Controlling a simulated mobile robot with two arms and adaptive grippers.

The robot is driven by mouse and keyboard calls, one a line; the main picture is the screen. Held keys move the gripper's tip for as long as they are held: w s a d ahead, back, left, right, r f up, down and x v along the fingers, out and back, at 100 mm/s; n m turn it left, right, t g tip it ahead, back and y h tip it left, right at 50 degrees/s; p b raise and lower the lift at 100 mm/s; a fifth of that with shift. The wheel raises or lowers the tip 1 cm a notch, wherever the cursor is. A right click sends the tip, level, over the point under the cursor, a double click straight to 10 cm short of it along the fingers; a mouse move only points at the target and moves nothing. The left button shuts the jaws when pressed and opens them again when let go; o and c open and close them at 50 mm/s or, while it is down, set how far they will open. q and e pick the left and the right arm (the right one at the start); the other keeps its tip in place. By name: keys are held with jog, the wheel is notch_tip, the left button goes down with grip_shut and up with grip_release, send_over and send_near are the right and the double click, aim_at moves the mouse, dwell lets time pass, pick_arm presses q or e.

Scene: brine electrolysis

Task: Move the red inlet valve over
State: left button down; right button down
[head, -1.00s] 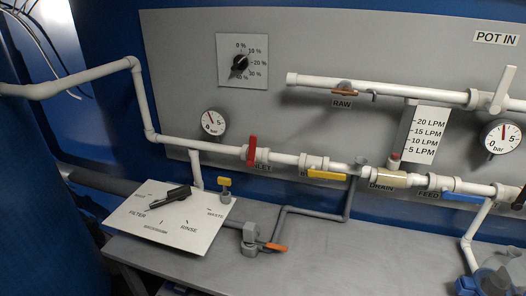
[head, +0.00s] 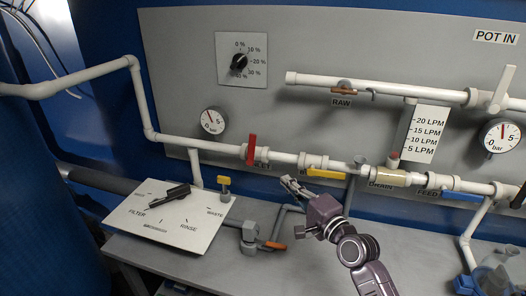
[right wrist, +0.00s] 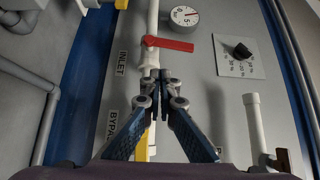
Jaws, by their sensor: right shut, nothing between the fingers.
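The red inlet valve (head: 251,147) has a flat lever on the white horizontal pipe, below and right of the left gauge. Its lever stands upright, across the pipe. In the right wrist view the red lever (right wrist: 168,43) lies crosswise to the pipe, beside the INLET label (right wrist: 122,62). My right gripper (head: 287,182) is shut and empty, below and right of the red valve and apart from it in the head view. In the right wrist view the closed fingertips (right wrist: 160,75) appear just below the lever. My left gripper is not in view.
The yellow bypass lever (head: 326,173) is close to my right gripper. A yellow-handled valve (head: 224,181), an orange-handled valve (head: 274,245) and a tilted selector plate (head: 170,218) stand below the pipe.

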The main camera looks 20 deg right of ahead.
notch_tip(320, 180, up, 3)
jog(key=w+d+m, duration=0.2)
jog(key=p, duration=0.2)
send_near(255, 144)
jog(key=w+d+f, duration=0.1)
jog(key=w+d, duration=0.2)
jog(key=w, duration=0.1)
jog(key=shift+t, duration=0.4)
jog(key=shift+w+a+r+p, duration=0.1)
jog(key=shift+w+a+p, duration=0.2)
jog(key=shift+w+a, duration=0.5)
jog(key=shift+w+a+p, duration=0.3)
jog(key=shift+w+a, duration=0.35)
jog(key=shift+a, duration=0.35)
jog(key=shift+w+a+r, duration=0.35)
jog(key=shift+w+a, duration=0.1)
jog(key=shift+a, duration=0.25)
jog(key=shift+r, duration=0.1)
